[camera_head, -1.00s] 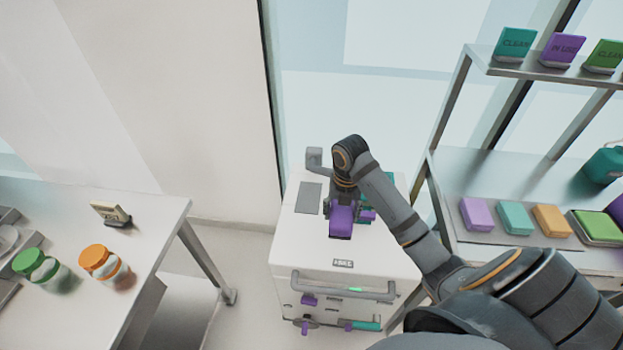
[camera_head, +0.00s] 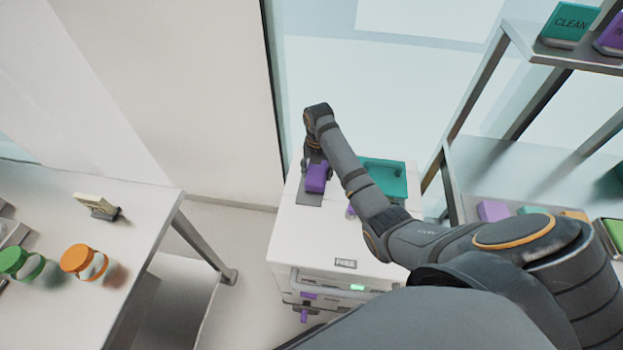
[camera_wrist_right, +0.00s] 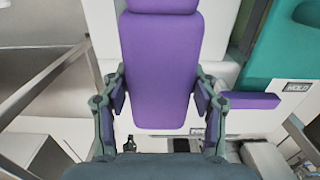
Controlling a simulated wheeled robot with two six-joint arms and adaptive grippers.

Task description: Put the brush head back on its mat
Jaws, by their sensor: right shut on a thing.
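My right gripper (camera_head: 316,168) is shut on a purple piece (camera_head: 317,179), which looks like the brush head, over the far left part of the white cart top. In the right wrist view the two fingers (camera_wrist_right: 160,98) press on the sides of the purple piece (camera_wrist_right: 160,60). A dark grey rectangular mat (camera_head: 309,199) shows just below and beside the purple piece in the head view. Whether the piece touches the mat I cannot tell, since the piece covers part of it. My left gripper is not in view.
A teal panel (camera_head: 388,180) is on the right of the cart top (camera_head: 300,235). Another purple part (camera_wrist_right: 250,101) sticks out right of the gripper.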

